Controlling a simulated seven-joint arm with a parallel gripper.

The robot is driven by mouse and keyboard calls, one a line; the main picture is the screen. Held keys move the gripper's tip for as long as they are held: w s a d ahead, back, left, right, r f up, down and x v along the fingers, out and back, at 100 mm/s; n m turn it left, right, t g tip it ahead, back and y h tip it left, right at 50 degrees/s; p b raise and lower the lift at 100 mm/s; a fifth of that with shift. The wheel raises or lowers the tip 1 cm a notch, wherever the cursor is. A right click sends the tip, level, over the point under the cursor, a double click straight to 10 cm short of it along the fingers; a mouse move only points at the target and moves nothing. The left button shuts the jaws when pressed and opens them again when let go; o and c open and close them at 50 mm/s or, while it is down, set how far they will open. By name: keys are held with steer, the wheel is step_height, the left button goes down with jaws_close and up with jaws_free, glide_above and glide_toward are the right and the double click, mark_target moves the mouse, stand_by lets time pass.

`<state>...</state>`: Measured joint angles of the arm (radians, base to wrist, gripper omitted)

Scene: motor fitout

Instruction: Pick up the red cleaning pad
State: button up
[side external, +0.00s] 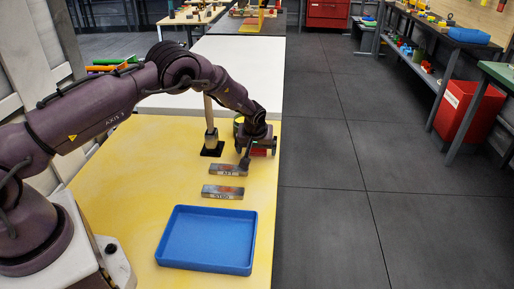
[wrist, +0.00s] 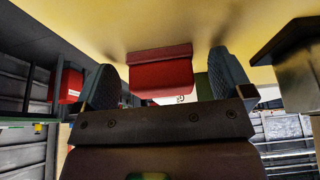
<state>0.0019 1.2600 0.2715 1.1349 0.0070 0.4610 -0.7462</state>
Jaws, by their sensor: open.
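The red cleaning pad (wrist: 160,75) is a red block with a wider top edge. In the wrist view it sits between the two fingers of my gripper (wrist: 167,78), with a gap on each side. In the side view, only a bit of red pad (side external: 258,152) shows under my gripper (side external: 256,155), near the right edge of the yellow table. My gripper is open, and its fingers are either side of the pad without visibly gripping it. My gripper hides most of the pad in the side view.
Two labelled metal blocks, one (side external: 229,170) close to my gripper and one (side external: 222,192) nearer the front, lie on the yellow table (side external: 150,150). An empty blue tray (side external: 207,240) is in front. A post on a black base (side external: 211,149) stands left of my gripper.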

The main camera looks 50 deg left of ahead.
steer(key=shift+c, duration=0.5)
steer(key=c, duration=0.9)
steer(key=shift+c, duration=0.2)
steer(key=shift+r, duration=0.1)
steer(key=shift+r, duration=0.45)
step_height(320, 180, up, 3)
steer(key=shift+f, duration=0.2)
steer(key=s+d+r, duration=0.3)
steer(key=s+r, duration=0.6)
steer(key=s, duration=0.4)
steer(key=shift+s+r, duration=0.2)
steer(key=shift+s, duration=0.15)
